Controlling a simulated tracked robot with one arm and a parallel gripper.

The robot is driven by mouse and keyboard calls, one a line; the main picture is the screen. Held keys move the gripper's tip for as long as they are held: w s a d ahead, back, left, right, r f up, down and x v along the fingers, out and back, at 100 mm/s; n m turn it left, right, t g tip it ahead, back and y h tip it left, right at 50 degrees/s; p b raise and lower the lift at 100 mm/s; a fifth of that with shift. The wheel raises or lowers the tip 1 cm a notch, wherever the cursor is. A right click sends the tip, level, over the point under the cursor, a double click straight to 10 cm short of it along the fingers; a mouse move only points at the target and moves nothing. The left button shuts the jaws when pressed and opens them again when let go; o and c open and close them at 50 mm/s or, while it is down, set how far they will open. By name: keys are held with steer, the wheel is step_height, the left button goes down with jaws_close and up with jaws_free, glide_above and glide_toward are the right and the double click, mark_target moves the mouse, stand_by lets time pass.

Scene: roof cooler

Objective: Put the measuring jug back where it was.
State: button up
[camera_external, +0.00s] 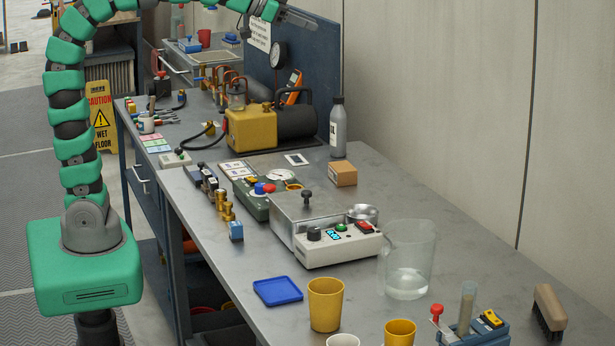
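The measuring jug (409,258) is a clear, see-through vessel with a little clear liquid at the bottom. It stands upright on the grey metal workbench (475,235), right of the white-fronted control box (340,243). My gripper (302,20) is at the top edge of the view, high above the far part of the bench and well away from the jug. Its fingers are small here and seen from the side, so I cannot tell whether they are open or shut. Nothing shows hanging from it.
A yellow cup (325,304), a blue tray (277,291) and a second yellow cup (399,333) are near the jug. A blue rack (483,331) and a brush (549,311) are at front right. A yellow pump (250,128) and grey bottle (338,128) stand farther back. Bench right of the jug is clear.

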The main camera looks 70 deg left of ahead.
steer(key=s+a+r+n+t+y, duration=0.2)
steer(key=s+a+r+n+y, duration=0.2)
steer(key=s+a+r, duration=0.5)
step_height(320, 180, up, 4)
steer(key=shift+a+f+t, duration=0.25)
steer(key=shift+a+t, duration=0.15)
steer(key=shift+a, duration=0.15)
